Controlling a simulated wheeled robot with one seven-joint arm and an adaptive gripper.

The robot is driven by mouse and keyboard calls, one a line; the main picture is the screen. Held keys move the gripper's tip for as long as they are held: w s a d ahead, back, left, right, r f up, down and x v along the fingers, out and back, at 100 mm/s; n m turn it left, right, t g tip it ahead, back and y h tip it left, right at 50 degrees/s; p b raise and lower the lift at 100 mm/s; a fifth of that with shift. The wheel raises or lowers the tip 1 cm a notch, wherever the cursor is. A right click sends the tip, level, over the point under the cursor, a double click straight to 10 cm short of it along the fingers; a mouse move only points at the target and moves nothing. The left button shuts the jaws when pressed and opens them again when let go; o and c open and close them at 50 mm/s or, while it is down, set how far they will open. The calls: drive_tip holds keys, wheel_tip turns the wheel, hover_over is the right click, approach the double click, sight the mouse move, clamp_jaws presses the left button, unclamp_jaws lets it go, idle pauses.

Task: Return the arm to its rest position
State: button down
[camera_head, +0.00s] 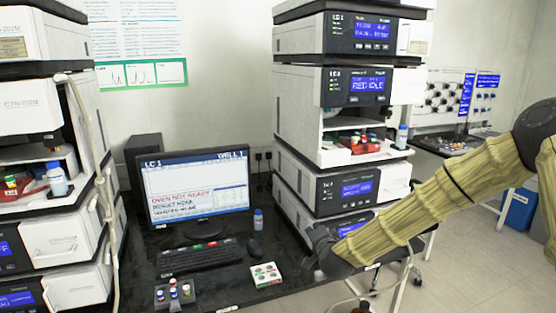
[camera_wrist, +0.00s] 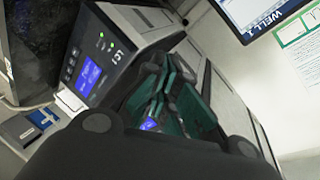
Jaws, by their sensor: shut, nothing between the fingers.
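My arm, in a tan ribbed sleeve, reaches in from the right in the head view. Its dark wrist end hangs over the right part of the desk, in front of the right column stack (camera_head: 340,130). My gripper (camera_wrist: 170,92) shows in the wrist view with dark fingers and teal pads; it is shut and empty. Behind it in the wrist view is an LC1 instrument module (camera_wrist: 105,65) with a blue screen. The fingertips are hard to make out in the head view.
A monitor (camera_head: 193,190), a keyboard (camera_head: 200,257), a small white rack (camera_head: 265,274) and a grey vial holder (camera_head: 174,293) are on the dark desk. A capped bottle (camera_head: 258,219) stands beside the monitor. Another column stack (camera_head: 60,240) rises at left. Open floor shows at right.

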drive_tip(key=s+d+f+n+g, duration=0.2)
drive_tip(key=s+f+n+g, duration=0.5)
drive_tip(key=s+f, duration=2.05)
drive_tip(key=s+d+f+n+g, duration=0.1)
drive_tip(key=s+d+f+g, duration=0.1)
drive_tip(key=s, duration=0.7)
drive_tip(key=s+d+f+n+g+h, duration=0.1)
drive_tip(key=s+d+f+g, duration=0.2)
drive_tip(key=s, duration=0.7)
drive_tip(key=s+d+f+n+g, duration=0.1)
drive_tip(key=s+d+f, duration=0.3)
drive_tip(key=s, duration=0.6)
drive_tip(key=shift+f+n+g+h, duration=0.3)
drive_tip(key=shift+f+g+h, duration=0.1)
drive_tip(key=shift+f+g, duration=0.45)
drive_tip(key=shift+w, duration=0.1)
